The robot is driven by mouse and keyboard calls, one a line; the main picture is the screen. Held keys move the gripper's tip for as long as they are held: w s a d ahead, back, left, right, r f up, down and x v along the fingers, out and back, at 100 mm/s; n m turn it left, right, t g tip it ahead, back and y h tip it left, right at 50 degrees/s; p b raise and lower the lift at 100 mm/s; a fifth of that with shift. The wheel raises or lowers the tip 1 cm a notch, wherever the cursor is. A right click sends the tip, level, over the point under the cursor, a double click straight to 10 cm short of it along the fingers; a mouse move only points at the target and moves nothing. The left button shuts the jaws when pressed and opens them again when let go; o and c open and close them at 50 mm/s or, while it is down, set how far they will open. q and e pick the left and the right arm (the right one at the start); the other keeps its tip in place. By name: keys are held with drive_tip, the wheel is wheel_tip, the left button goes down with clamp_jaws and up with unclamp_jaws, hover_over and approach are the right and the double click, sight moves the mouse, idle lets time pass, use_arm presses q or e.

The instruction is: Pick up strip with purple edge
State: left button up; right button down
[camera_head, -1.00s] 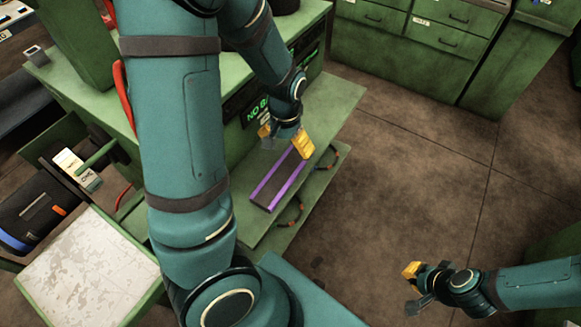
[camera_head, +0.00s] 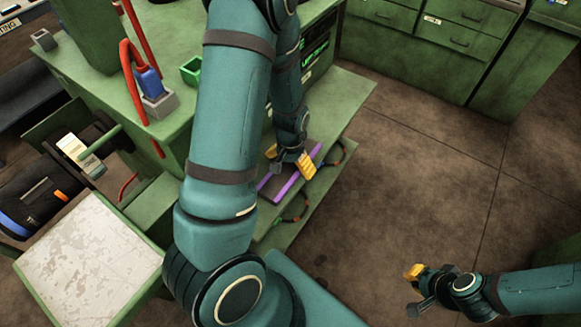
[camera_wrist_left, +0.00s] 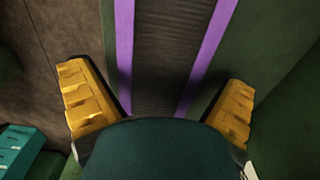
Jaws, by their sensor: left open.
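The strip with purple edges (camera_head: 286,187) lies flat on a low green shelf, its dark middle bordered by two purple edges. In the left wrist view the strip (camera_wrist_left: 172,50) runs away from the camera between my two fingers. My left gripper (camera_head: 288,162) is open over the strip, with a yellow-padded finger on either side. In the left wrist view my left gripper (camera_wrist_left: 160,108) has space between each pad and the strip. My left arm hides part of the strip in the head view. My right gripper (camera_head: 416,288) is open and empty over the floor.
The green shelf (camera_head: 345,120) juts out below a green bench (camera_head: 130,75). Cables (camera_head: 335,158) hang beside the strip. Red-handled tools and a small green box (camera_head: 191,70) stand on the bench. Green drawers (camera_head: 450,35) line the back. The floor at right is clear.

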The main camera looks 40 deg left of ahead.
use_arm(q)
drive_tip(key=c, duration=1.1)
drive_tip(key=shift+c, duration=0.2)
